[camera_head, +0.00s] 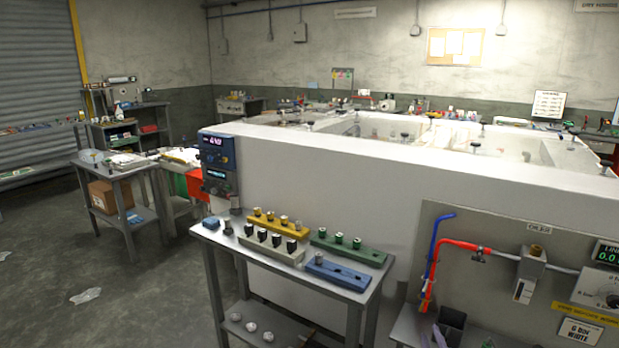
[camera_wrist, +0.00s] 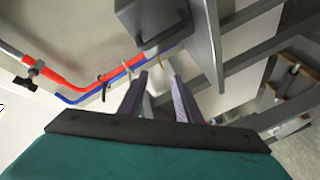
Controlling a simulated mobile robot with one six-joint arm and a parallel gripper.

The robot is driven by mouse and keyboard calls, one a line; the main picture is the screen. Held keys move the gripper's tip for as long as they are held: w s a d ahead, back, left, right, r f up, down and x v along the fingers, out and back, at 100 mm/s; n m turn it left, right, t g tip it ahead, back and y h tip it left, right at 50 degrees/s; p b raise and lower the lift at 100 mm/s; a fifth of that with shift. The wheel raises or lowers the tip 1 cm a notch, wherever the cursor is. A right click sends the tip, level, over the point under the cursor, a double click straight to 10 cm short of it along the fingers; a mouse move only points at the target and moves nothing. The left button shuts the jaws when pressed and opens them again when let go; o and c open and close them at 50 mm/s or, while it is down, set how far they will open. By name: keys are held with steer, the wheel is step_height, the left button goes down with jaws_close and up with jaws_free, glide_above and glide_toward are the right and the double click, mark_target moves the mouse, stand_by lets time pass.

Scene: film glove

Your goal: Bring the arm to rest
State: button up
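My gripper (camera_wrist: 157,80) shows in the wrist view as two purple-grey fingers in front of a dark bar and a teal body. The fingers stand apart with a gap between them, and I see nothing held in it. Beyond the fingertips are a blue hose (camera_wrist: 88,96) and a red hose (camera_wrist: 70,80) against a pale surface. A dark grey box (camera_wrist: 152,18) is close above the fingers in the picture.
In the head view a grey table (camera_head: 342,290) holds coloured blocks with cylinders. The red hose (camera_head: 460,243) and blue hose (camera_head: 436,238) run along a grey panel at right. A long white tank (camera_head: 320,185) stands behind. Open floor (camera_head: 70,255) lies at left.

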steer(key=s+a+f+m+g, duration=0.1)
steer(key=s+a+f+g, duration=0.25)
steer(key=a+f, duration=0.35)
steer(key=s+a+f+m+g+y, duration=0.1)
steer(key=s+a+f+g, duration=0.3)
steer(key=f, duration=0.6)
steer(key=s+a+f+m+g, duration=0.1)
steer(key=s+a+f+g, duration=0.1)
steer(key=s+a+f, duration=0.5)
steer(key=s+a+f+m+g+b, duration=0.1)
steer(key=s+f+g, duration=0.25)
steer(key=s, duration=0.25)
steer(key=s+a+f+m+g, duration=0.1)
steer(key=s+a+f+g, duration=0.1)
steer(key=s+f, duration=0.3)
steer(key=s+a+r+m+g, duration=0.1)
steer(key=s+g, duration=0.3)
steer(key=s, duration=0.5)
steer(key=s+r+m+g+y, duration=0.1)
steer(key=s+r+m+g, duration=0.2)
steer(key=s, duration=0.6)
steer(key=shift+a+g, duration=0.35)
steer(key=shift+g, duration=0.05)
